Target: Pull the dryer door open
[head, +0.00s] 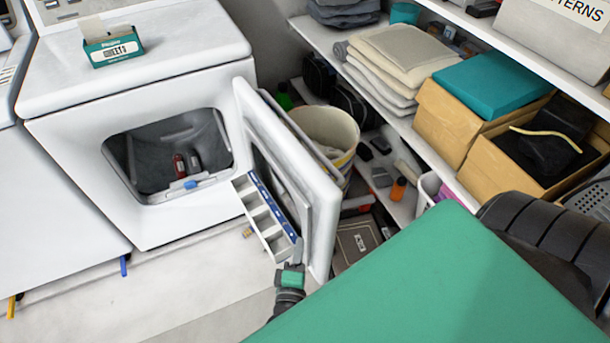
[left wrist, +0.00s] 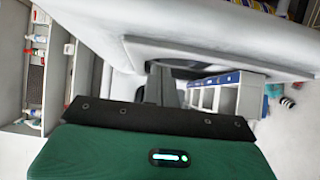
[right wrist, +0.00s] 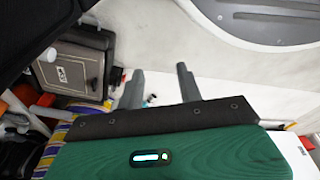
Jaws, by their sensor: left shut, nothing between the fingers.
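The white dryer (head: 150,90) stands at the left in the head view with its drum opening uncovered. Its door (head: 324,215) is swung well out to the right of the opening. In the left wrist view a pale panel that looks like the door (left wrist: 180,25) spans the top. My left gripper (left wrist: 160,80) is shut and empty there, its fingers just below that panel; I cannot tell whether they touch it. In the right wrist view my right gripper (right wrist: 161,82) has its two fingers apart, with nothing between them. A pale surface with a grey inset lies at its upper right.
A white-and-blue organizer (head: 262,215) stands close to the door's inner side. A bucket (head: 325,130) and a case (head: 357,245) are behind the door. Loaded shelves (head: 385,108) fill the right. A green part of mine covers the lower right. Floor before the dryer is mostly clear.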

